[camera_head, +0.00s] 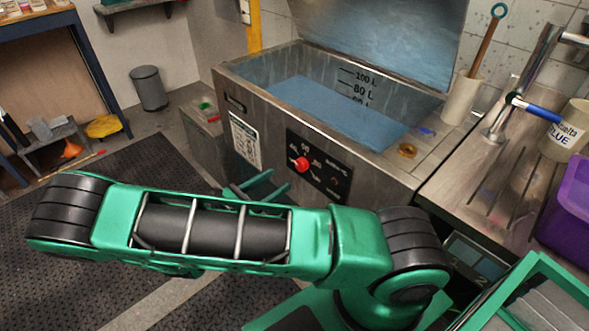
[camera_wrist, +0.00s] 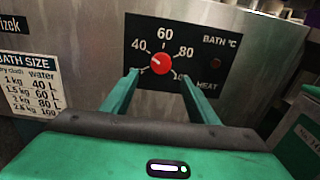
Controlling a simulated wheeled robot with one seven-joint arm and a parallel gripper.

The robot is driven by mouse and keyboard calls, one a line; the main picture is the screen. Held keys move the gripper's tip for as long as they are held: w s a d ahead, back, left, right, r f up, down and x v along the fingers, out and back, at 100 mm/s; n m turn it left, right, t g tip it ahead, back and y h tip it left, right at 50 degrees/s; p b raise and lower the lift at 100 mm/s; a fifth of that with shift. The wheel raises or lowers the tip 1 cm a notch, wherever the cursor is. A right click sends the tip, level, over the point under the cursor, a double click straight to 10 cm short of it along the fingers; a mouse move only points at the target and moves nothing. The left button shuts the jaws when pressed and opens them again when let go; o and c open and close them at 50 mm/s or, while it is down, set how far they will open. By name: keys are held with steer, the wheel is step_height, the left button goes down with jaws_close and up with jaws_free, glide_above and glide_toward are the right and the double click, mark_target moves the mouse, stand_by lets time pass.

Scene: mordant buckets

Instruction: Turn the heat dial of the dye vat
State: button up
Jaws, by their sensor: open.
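The dye vat (camera_head: 229,93) is a steel tank with blue liquid inside and its lid raised. On its front is a black panel (camera_head: 331,183) with the red heat dial (camera_head: 302,164). In the wrist view the red dial (camera_wrist: 162,64) sits on a scale with 40, 60 and 80 showing, and its pale mark points to the upper left, near 40. My gripper (camera_wrist: 159,78) is open, with one green finger on each side below the dial. The gap between the fingers looks empty. In the head view my gripper (camera_head: 262,186) is partly hidden behind my arm.
A bath size chart (camera_wrist: 32,84) is on the vat front, left of the panel. A steel drainboard (camera_head: 492,190) adjoins the vat on the right, with a purple tub (camera_head: 568,215) on it. A grey bin (camera_head: 149,88) stands at the back left.

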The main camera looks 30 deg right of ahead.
mark_target(298, 167)
steer(key=d, duration=0.3)
steer(key=w+d, duration=0.1)
steer(key=d, duration=0.5)
steer(key=shift+w+d, duration=0.1)
steer(key=shift+w, duration=0.3)
steer(key=c, duration=1)
